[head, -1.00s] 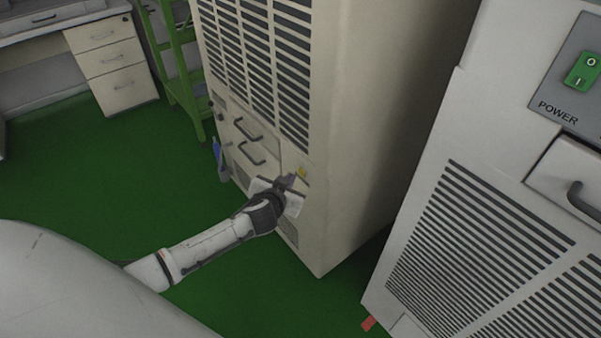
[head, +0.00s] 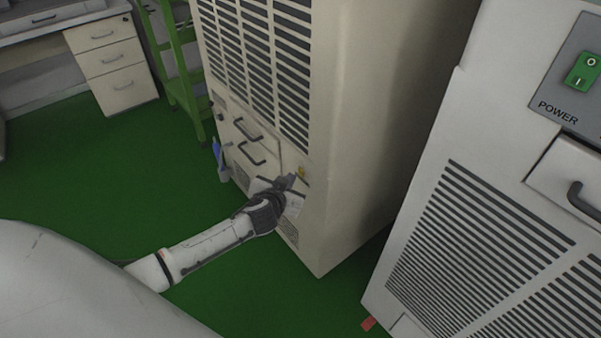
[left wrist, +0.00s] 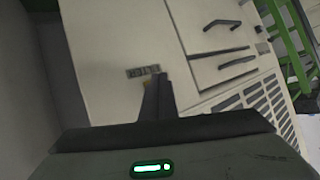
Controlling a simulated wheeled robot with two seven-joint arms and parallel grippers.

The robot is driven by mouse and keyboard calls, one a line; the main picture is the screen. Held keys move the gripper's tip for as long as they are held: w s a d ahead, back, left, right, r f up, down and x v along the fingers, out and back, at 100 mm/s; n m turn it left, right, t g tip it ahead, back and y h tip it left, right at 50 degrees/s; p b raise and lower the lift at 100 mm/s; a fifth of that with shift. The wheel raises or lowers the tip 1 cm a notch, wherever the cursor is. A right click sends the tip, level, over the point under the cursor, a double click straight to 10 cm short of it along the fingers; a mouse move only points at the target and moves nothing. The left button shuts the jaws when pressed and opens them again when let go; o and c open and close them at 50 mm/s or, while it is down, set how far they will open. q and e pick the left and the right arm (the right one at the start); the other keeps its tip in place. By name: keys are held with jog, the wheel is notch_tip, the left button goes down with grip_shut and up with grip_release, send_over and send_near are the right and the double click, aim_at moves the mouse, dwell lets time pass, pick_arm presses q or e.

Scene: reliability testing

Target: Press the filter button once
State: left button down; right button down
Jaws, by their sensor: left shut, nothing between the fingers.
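The filter button is a small yellow spot (head: 302,171) low on the front of the tall beige cabinet (head: 365,120). In the left wrist view the yellow button (left wrist: 147,84) shows just below a dark label (left wrist: 142,71) and is partly hidden by my fingers. My left gripper (head: 291,179) is shut and empty, its fingertips close beside and slightly below the button in the head view. In the left wrist view the fingertips (left wrist: 155,80) overlap the button's edge; I cannot tell whether they touch it. My right gripper is not in view.
Drawers with dark handles (head: 247,129) and vent slots are on the cabinet front. A grey machine with a green power switch (head: 583,71) stands at the right. A green ladder-like frame (head: 185,75) and a white drawer unit (head: 112,65) stand behind. Green floor is clear at the left.

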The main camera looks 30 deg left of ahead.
pick_arm(q)
jog(key=shift+w+d, duration=0.1)
jog(key=shift+w, duration=0.05)
jog(key=shift+w+d, duration=0.1)
jog(key=shift+w, duration=0.15)
jog(key=shift+w+d+b, duration=0.1)
jog(key=shift+w+b, duration=0.2)
jog(key=shift+w, duration=0.05)
dwell(0.7)
dwell(0.3)
jog(key=shift+s+a+p, duration=0.3)
jog(key=shift+s, duration=0.45)
jog(key=shift+s, duration=0.1)
jog(key=s, duration=0.1)
jog(key=s+a+p, duration=0.1)
jog(key=s, duration=0.1)
jog(key=s+a, duration=0.1)
jog(key=shift+s+p, duration=0.2)
jog(key=shift+p, duration=0.1)
